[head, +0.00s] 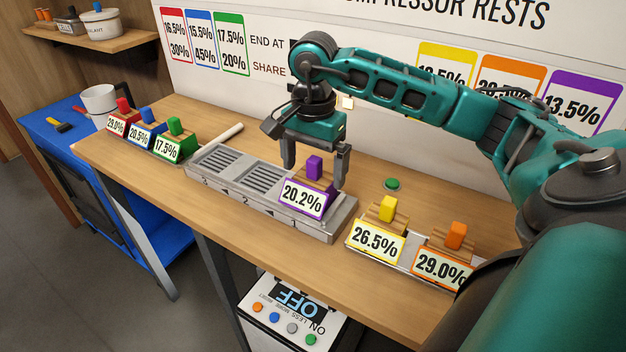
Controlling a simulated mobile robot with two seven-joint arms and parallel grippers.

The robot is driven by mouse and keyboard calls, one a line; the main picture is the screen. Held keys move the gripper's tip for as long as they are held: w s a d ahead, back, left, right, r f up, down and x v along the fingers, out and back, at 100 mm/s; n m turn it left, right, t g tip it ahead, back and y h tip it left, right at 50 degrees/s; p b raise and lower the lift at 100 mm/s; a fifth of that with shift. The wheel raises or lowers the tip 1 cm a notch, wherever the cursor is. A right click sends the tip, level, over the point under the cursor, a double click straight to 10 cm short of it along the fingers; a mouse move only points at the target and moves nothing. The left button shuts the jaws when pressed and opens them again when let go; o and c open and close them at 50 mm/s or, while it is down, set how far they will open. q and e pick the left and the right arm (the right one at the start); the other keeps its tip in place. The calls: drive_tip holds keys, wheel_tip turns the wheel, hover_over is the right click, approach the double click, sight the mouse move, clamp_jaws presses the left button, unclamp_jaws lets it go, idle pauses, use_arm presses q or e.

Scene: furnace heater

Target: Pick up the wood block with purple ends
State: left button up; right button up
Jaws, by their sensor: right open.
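The wood block with purple ends (314,167) sits on the right end of the grey metal rack (227,181) on the wooden bench. A purple-framed card reading 20.2% (302,199) stands in front of it and hides its lower part. My right gripper (315,179) points down over this block. Its fingers are apart, one on each side of the purple top. I cannot tell whether either finger touches the block. My left gripper is not in view.
Red, blue and green blocks (174,126) with cards stand at the bench's left. Yellow (388,208) and orange (456,235) blocks stand right of the rack. A green button (392,184) is behind the yellow one. A white rod (222,138) lies behind the rack.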

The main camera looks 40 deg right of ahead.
sight(313, 178)
drive_tip(key=shift+f, duration=1.55)
drive_tip(key=shift+c, duration=0.4)
drive_tip(key=shift+r, duration=0.1)
drive_tip(key=c, duration=1)
